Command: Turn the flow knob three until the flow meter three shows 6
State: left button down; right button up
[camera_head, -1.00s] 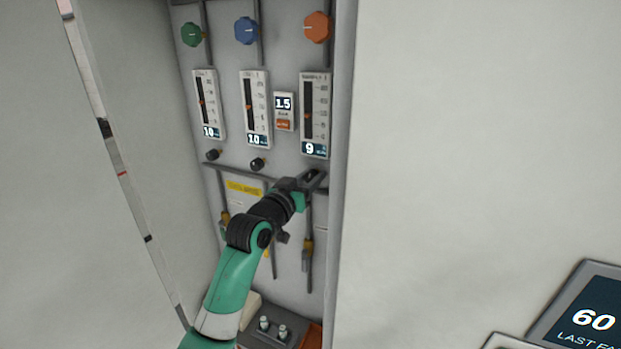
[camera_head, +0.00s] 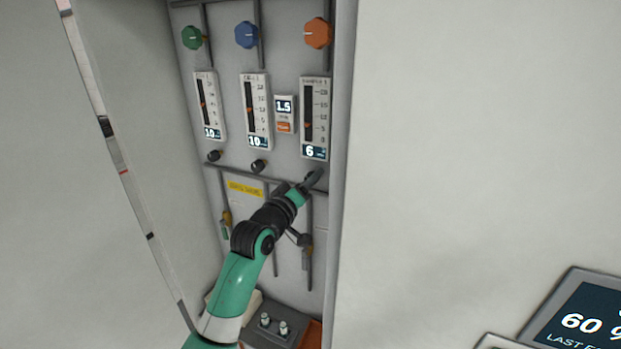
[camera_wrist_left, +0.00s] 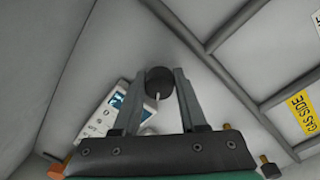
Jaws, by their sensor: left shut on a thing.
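Flow meter three (camera_head: 323,117) is the rightmost white gauge in the head view. Its digital display reads 6, and its orange marker sits in the lower part of the scale. My left gripper (camera_head: 312,180) is just below this meter. In the left wrist view, my left gripper (camera_wrist_left: 160,92) is shut on the dark round flow knob three (camera_wrist_left: 160,78), with a finger on each side. A pale line shows on the knob's face. The gripper hides the knob in the head view. My right gripper is not in view.
Two other meters (camera_head: 208,104) (camera_head: 261,110) both show 10, with black knobs (camera_head: 214,155) (camera_head: 258,166) below them. Green (camera_head: 192,37), blue (camera_head: 246,35) and orange (camera_head: 317,33) knobs sit above. The cabinet wall (camera_head: 344,140) stands close on the gripper's right.

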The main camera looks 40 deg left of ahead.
pick_arm(q)
jog(key=shift+d+n, duration=0.1)
jog(key=shift+n, duration=0.4)
jog(key=shift+r, duration=0.1)
jog(key=shift+c, duration=2.4)
grip_release()
jog(key=p+v, duration=0.1)
jog(key=v, duration=1)
jog(key=shift+s, duration=0.25)
